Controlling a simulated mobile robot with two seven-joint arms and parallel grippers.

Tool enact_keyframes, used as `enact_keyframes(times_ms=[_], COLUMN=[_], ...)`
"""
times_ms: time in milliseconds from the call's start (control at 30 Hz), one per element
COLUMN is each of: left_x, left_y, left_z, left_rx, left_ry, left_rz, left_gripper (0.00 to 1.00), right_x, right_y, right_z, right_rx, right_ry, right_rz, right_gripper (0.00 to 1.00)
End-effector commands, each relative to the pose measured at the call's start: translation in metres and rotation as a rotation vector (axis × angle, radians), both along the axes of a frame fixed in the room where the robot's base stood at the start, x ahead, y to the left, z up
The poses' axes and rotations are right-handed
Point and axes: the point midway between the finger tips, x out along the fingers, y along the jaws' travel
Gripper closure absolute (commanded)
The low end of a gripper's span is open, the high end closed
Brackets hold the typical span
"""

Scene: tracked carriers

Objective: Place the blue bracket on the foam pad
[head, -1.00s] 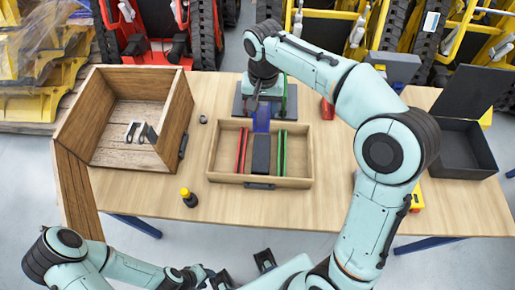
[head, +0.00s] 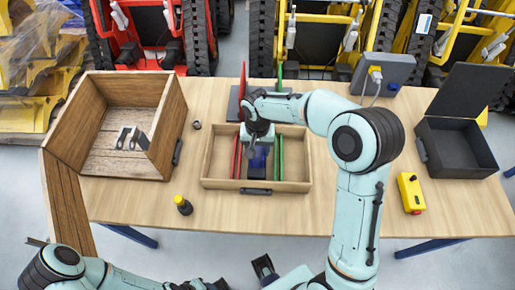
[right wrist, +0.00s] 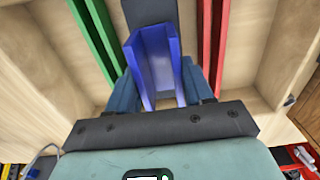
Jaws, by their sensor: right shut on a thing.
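The blue bracket (right wrist: 155,65), a U-shaped channel, is between the fingers of my right gripper (right wrist: 158,88), which is shut on it. In the head view the bracket (head: 259,158) is over the middle of the shallow wooden tray, below my right gripper (head: 257,140). The foam pad (right wrist: 150,12) is a dark grey strip between the green and red rails; the bracket overlaps it in view and hides part of it. I cannot tell whether they touch. My left gripper (head: 205,284) is at the bottom edge, partly cut off; its jaws are unclear.
The wooden tray (head: 215,183) has a red rail (head: 237,157) and a green rail (head: 280,158). An open wooden box (head: 165,115) holding a grey bracket stands left.

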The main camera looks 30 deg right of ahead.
Motion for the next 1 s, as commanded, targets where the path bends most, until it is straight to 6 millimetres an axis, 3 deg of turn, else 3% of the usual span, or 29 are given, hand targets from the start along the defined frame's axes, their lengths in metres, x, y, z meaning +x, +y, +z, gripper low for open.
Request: enact_keyframes(times_ms=[433, 467, 500, 533, 833, 1000], left_x=[-0.001, -0.001, -0.001, -0.001, 0.0, 0.001], left_y=[0.0, 0.0, 0.0, 0.0, 0.0, 0.0], left_z=[-0.004, -0.003, -0.003, -0.002, -0.001, 0.002], left_rx=[0.0, 0.0, 0.0, 0.0, 0.0, 0.0], left_ry=[0.001, 0.001, 0.001, 0.001, 0.0, -0.001], left_rz=[0.0, 0.0, 0.0, 0.0, 0.0, 0.0], left_gripper=[0.57, 0.57, 0.57, 0.57, 0.57, 0.57], right_x=[0.0, 0.0, 0.0, 0.0, 0.0, 0.001], right_y=[0.0, 0.0, 0.0, 0.0, 0.0, 0.0], right_z=[-0.008, -0.007, -0.007, -0.007, -0.005, 0.014], right_rx=[0.0, 0.0, 0.0, 0.0, 0.0, 0.0], right_ry=[-0.001, 0.0, 0.0, 0.0, -0.001, -0.006], right_rz=[0.0, 0.0, 0.0, 0.0, 0.0, 0.0], right_gripper=[0.92, 0.39, 0.26, 0.23, 0.23, 0.23])
